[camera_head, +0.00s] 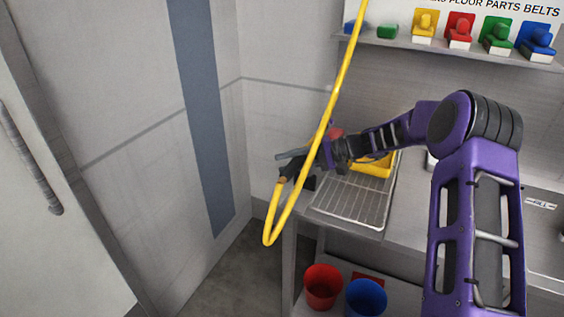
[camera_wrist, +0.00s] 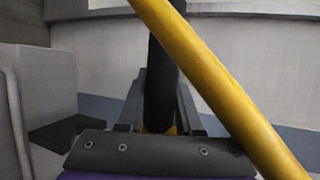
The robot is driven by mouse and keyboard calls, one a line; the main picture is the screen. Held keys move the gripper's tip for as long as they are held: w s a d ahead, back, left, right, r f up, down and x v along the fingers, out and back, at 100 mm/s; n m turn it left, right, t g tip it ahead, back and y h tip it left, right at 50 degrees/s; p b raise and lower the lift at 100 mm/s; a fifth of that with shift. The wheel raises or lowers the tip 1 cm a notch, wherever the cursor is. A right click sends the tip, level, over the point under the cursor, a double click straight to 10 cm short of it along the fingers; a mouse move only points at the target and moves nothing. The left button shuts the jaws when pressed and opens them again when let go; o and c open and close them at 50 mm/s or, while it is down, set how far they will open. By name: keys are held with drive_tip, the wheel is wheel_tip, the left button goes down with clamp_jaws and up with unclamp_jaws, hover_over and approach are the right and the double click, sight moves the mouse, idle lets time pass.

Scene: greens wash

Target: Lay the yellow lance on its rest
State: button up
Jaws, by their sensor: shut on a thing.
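The lance (camera_head: 289,171) is a dark handle with a grey nozzle end, joined to a yellow hose (camera_head: 330,108). The hose hangs from above, loops low at the left and rises into the handle. My gripper (camera_head: 300,166) is shut on the lance and holds it tilted, beyond the left end of the counter. In the wrist view the dark lance body (camera_wrist: 162,75) stands between my fingers (camera_wrist: 158,112), and the hose (camera_wrist: 215,85) crosses in front. A small black block (camera_head: 310,183) is at the counter's left edge, also in the wrist view (camera_wrist: 58,133); I cannot tell if it is the rest.
A wire-grid drainer (camera_head: 350,203) and a yellow tub (camera_head: 372,166) are on the counter. Red (camera_head: 323,288) and blue (camera_head: 366,298) buckets stand below. A shelf (camera_head: 460,50) holds coloured brushes. The left wall is close; floor there is free.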

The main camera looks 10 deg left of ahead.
drive_tip(key=shift+w+d+f+b, duration=0.1)
drive_tip(key=shift+b, duration=0.4)
wheel_tip(320, 180, down, 8)
drive_tip(key=b, duration=0.6)
drive_tip(key=shift+f, duration=0.15)
drive_tip(key=o, duration=0.9)
drive_tip(key=v, duration=1.7)
drive_tip(key=shift+d+p, duration=0.3)
drive_tip(key=shift+p, duration=0.05)
drive_tip(key=shift+a, duration=0.1)
